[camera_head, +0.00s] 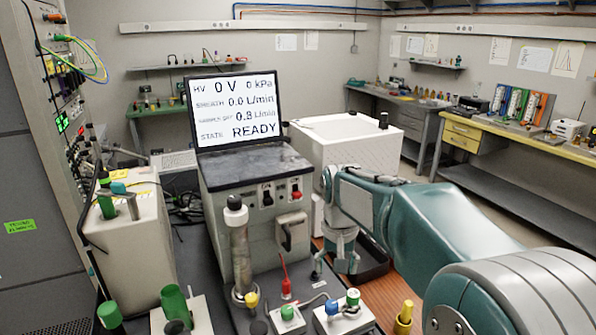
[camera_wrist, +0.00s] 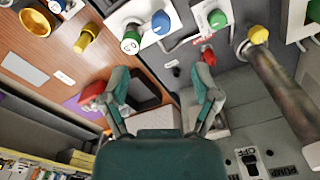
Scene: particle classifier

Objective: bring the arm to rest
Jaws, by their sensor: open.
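My gripper (camera_head: 336,266) hangs pointing down at the end of my teal and white arm, in the middle of the head view. It is to the right of the grey instrument box (camera_head: 262,222) and above the right end of the dark bench top. In the wrist view my gripper (camera_wrist: 160,88) has its two teal fingers spread apart, with nothing between them. My arm reaches in from the lower right of the head view. The wrist view shows the metal cylinder (camera_wrist: 280,85) to the right of the fingers, apart from them.
A screen (camera_head: 235,112) reading READY stands on the instrument box. The metal column (camera_head: 240,258) and several colored knobs stand along the near bench. A white box (camera_head: 345,145) is behind my gripper.

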